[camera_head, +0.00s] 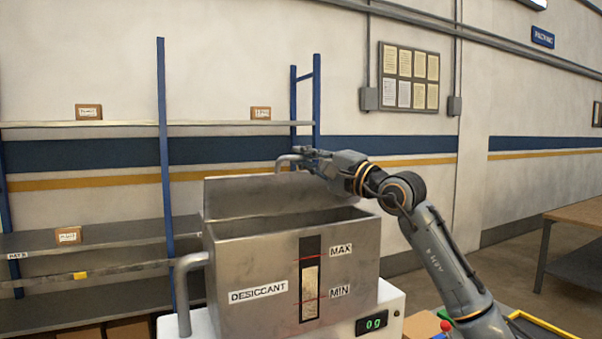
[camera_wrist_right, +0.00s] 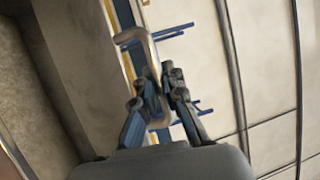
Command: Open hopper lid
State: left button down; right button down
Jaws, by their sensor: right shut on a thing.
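The grey metal hopper (camera_head: 240,265), labelled DESICCANT, stands on a white scale. Its lid (camera_head: 235,195) is raised at the back, tilted up, and the hopper's top opening shows in front of it. The lid's handle (camera_head: 283,161) is a bent metal bar at the lid's upper edge. My right gripper (camera_head: 305,154) is shut on this handle, with the arm reaching in from the right. In the right wrist view, the fingers (camera_wrist_right: 160,93) close around the handle bar (camera_wrist_right: 150,48). My left gripper is not in view.
The scale display (camera_head: 376,322) reads 0 g. Blue-framed shelves (camera_head: 90,240) with small boxes stand behind. A table (camera_head: 580,212) is at the far right. The air above the hopper's opening is clear.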

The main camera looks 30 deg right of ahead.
jog(key=shift+s+f+b, duration=0.2)
jog(key=shift+s+b, duration=0.05)
jog(key=shift+b, duration=0.15)
jog(key=c, duration=1.7)
grip_release()
jog(key=v, duration=1.2)
jog(key=shift+f, duration=0.2)
